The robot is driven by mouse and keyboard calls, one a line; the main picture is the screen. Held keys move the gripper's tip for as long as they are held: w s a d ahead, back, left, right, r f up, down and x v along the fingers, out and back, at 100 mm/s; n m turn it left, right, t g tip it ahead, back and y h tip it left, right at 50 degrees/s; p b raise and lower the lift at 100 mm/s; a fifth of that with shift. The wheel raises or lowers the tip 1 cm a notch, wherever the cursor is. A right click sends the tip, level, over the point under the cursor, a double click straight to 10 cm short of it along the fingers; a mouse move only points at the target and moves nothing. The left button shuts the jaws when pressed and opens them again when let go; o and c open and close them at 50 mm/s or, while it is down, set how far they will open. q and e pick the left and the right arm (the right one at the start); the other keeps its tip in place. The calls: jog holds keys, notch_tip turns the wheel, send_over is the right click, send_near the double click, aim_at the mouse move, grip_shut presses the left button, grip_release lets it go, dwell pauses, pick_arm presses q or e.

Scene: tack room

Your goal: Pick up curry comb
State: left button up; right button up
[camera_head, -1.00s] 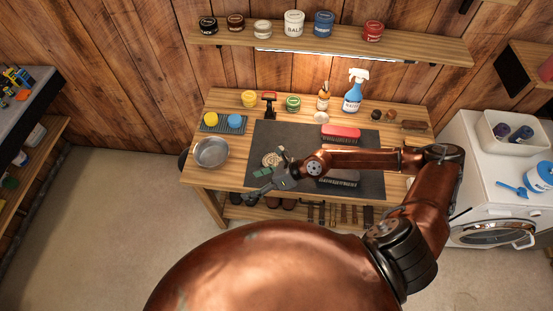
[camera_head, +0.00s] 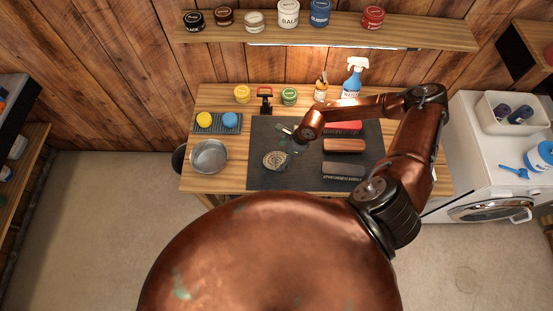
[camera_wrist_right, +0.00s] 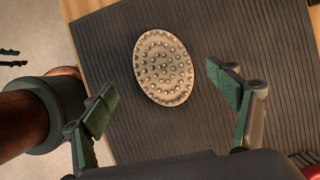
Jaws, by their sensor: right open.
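The curry comb (camera_head: 275,161) is a round, tan disc with nubs. It lies on the dark ribbed mat (camera_head: 262,140) on the wooden bench. In the right wrist view the curry comb (camera_wrist_right: 163,67) shows whole, nubs facing the camera. My right gripper (camera_head: 290,140) is over the mat, just above and right of the comb in the head view. In the right wrist view its two green-padded fingers (camera_wrist_right: 167,103) are apart, with nothing between them and the comb beyond their tips. My left gripper does not show.
Several brushes (camera_head: 344,146) lie on the mat's right side. A metal bowl (camera_head: 209,156) stands left of the mat, below a small tray (camera_head: 231,129) with yellow and blue sponges. Tins and a spray bottle (camera_head: 352,79) line the back.

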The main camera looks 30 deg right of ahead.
aim_at(276, 159)
jog(key=f, duration=0.1)
jog(key=w+f, duration=0.1)
jog(key=shift+w+a+f, duration=0.3)
jog(key=shift+a, duration=0.1)
jog(key=shift+s+a+f, duration=0.1)
jog(key=shift+s+f, duration=0.1)
jog(key=shift+f, duration=0.05)
jog(key=shift+w, duration=0.15)
jog(key=shift+c, duration=0.7)
jog(key=c, duration=1)
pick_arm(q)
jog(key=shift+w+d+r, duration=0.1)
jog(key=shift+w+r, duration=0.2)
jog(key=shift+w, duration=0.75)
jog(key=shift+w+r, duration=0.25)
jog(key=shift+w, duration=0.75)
pick_arm(e)
jog(key=shift+c, duration=1.2)
